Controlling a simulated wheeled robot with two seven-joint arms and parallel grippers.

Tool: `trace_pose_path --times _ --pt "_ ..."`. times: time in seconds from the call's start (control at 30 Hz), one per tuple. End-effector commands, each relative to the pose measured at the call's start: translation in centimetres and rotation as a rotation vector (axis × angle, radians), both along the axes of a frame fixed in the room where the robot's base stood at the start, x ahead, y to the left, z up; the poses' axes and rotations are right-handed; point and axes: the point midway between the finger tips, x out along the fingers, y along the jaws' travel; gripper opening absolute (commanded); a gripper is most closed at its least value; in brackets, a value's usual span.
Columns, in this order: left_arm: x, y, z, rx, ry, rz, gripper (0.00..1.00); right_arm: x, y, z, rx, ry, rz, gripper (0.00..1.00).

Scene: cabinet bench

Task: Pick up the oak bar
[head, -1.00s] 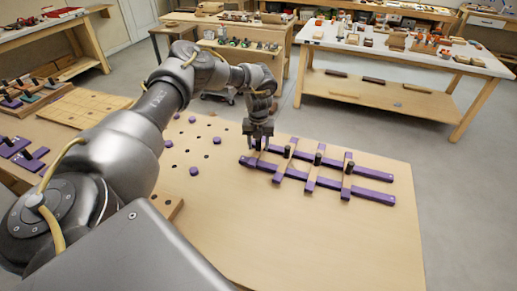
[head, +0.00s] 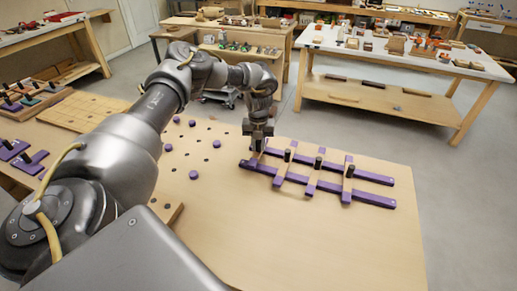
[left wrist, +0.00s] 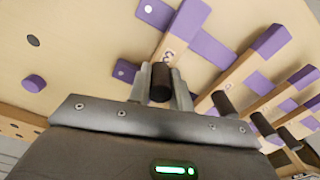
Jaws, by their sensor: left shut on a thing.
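Several short light-wood bars with purple ends lie across two long purple rails (head: 373,177) on the bench. Each shows a dark upright knob. My left gripper (head: 258,148) is at the leftmost crossing bar in the head view. In the left wrist view, its fingers (left wrist: 161,88) are shut on the dark knob (left wrist: 160,80) of a light-wood bar (left wrist: 170,48), which I take for the oak bar. The bar's purple end (left wrist: 189,24) points away from the gripper. Part of the bar is hidden by the gripper. I cannot tell whether it is off the rails. My right gripper is not in view.
The neighbouring bars, with dark knobs (head: 319,162), stand close to the right of my gripper. Several purple round plugs (head: 194,172) and dark holes are to its left. The bench top (head: 320,240) is clear in front of the rails. A white-topped table (head: 400,50) stands behind.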

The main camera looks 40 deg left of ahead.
Motion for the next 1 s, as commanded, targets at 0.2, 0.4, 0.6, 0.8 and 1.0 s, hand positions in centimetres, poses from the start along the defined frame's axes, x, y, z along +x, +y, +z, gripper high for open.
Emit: trace_pose_path --times 0.2,0.4,0.6,0.8,1.0 --pt "-1.3 -0.2 3.3 -0.005 -0.002 -0.002 0.00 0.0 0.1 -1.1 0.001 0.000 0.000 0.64" --pt "-4.7 -0.7 7.4 -0.003 -0.006 -0.004 0.00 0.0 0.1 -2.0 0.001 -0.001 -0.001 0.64" --pt "-8.5 -1.1 9.5 0.000 -0.004 -0.005 0.00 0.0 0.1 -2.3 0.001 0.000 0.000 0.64" --pt "-11.5 -1.6 10.8 0.000 -0.002 -0.004 0.00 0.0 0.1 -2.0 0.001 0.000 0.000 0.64" --pt "-13.2 -1.8 11.5 0.000 -0.002 -0.002 0.00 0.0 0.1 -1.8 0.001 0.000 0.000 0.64"
